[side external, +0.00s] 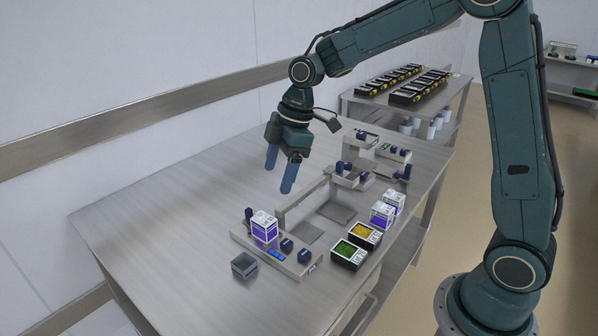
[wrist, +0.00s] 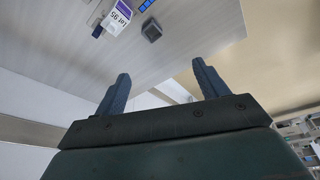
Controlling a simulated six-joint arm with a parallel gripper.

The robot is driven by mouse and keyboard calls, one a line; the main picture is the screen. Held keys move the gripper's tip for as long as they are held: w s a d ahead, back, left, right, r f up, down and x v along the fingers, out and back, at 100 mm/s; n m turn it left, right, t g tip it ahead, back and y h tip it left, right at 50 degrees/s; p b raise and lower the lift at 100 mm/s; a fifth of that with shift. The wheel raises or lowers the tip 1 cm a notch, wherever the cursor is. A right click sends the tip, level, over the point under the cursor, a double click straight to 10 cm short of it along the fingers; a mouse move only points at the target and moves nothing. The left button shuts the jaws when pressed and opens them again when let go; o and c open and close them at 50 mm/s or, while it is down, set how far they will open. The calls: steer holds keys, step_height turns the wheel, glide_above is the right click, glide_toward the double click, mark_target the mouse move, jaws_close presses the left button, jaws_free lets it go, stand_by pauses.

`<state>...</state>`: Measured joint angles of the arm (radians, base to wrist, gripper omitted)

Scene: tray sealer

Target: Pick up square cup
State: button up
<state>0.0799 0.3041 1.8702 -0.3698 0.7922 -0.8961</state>
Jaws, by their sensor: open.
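The square cup (side external: 244,265) is a small dark grey open-topped cup. In the side external view it stands upright on the metal table, in front of the low fixture's left end. In the wrist view the cup (wrist: 152,30) shows at the top, beyond the fingers. My gripper (side external: 279,181) is open and empty, with blue fingers, above the table and well behind the cup. In the wrist view the gripper (wrist: 162,85) has its two fingers spread apart, with nothing between them.
A purple-and-white box (side external: 264,228) sits on the fixture (side external: 297,266) close to the cup; the box (wrist: 117,17) also shows in the wrist view. Green (side external: 348,254) and yellow (side external: 365,235) packs lie to the right. The table (side external: 150,240) left of the cup is clear.

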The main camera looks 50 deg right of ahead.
steer(key=w+f+n+g+y, duration=0.1)
steer(key=w+f+n, duration=0.1)
steer(key=f, duration=0.5)
steer(key=w+a+f+n, duration=0.1)
steer(key=w+f+n, duration=0.2)
steer(key=w+f, duration=0.2)
step_height(320, 180, down, 2)
steer(key=shift+w+f+g+y, duration=0.25)
steer(key=shift+g+y, duration=0.15)
steer(key=shift+f, duration=0.15)
glide_above(245, 260)
steer(key=s, duration=0.2)
steer(key=shift+s+d+f, duration=0.1)
steer(key=shift+s+f, duration=0.05)
steer(key=shift+f, duration=3.7)
steer(key=shift+x, duration=2.55)
steer(key=shift+d, duration=0.1)
steer(key=c, duration=1.1)
